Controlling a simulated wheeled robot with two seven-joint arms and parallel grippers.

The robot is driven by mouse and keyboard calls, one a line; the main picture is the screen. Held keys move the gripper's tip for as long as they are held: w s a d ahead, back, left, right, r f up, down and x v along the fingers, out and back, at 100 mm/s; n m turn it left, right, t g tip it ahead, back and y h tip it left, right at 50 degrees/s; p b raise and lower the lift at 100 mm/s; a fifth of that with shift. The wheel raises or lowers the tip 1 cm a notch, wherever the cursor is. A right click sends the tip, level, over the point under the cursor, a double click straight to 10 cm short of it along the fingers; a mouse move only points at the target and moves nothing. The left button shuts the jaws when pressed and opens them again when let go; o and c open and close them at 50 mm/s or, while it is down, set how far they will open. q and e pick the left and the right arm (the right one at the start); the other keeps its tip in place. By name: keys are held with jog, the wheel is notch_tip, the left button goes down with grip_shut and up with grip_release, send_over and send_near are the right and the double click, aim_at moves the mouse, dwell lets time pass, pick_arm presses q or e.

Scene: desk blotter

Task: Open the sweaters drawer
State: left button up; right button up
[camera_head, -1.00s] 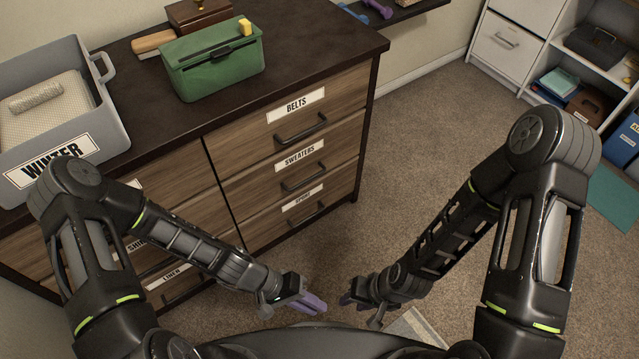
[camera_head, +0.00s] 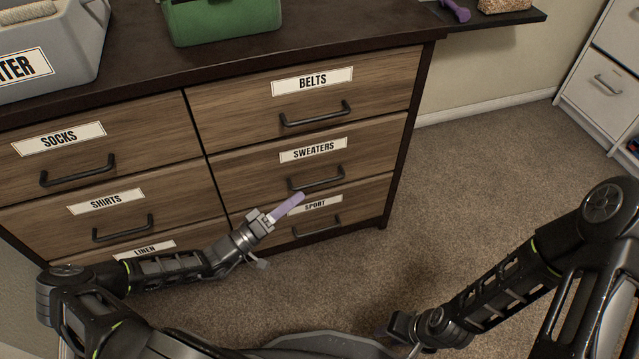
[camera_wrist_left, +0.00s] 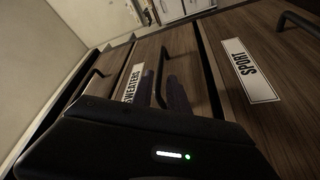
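The sweaters drawer (camera_head: 262,165) is the middle one in the right column of the dresser and looks shut, flush with its neighbours. Its dark bar handle (camera_head: 316,184) sits below the "SWEATERS" label (camera_head: 313,150). My left gripper (camera_head: 290,207), with purple fingers, is just below and left of that handle in the head view. In the left wrist view the left gripper's fingers (camera_wrist_left: 163,90) are apart, with the sweaters handle (camera_wrist_left: 164,60) lined up between them; contact cannot be told. My right gripper (camera_head: 384,333) is low near the bottom edge, its fingers mostly hidden.
The belts drawer (camera_head: 235,103) is above and the sport drawer (camera_head: 355,205) below, both shut. A green box (camera_head: 220,18) and a grey bin (camera_head: 75,50) stand on the dresser top. Open carpet (camera_head: 480,180) lies to the right.

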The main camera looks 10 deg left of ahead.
aim_at(318, 184)
pick_arm(q)
jog(key=b+x, duration=0.2)
jog(key=x, duration=0.5)
jog(key=shift+d, duration=0.1)
jog(key=shift+w+d+r, duration=0.1)
jog(key=shift+w+d, duration=0.1)
jog(key=shift+w, duration=0.1)
jog(key=shift+c, duration=0.4)
grip_shut()
dwell(0.7)
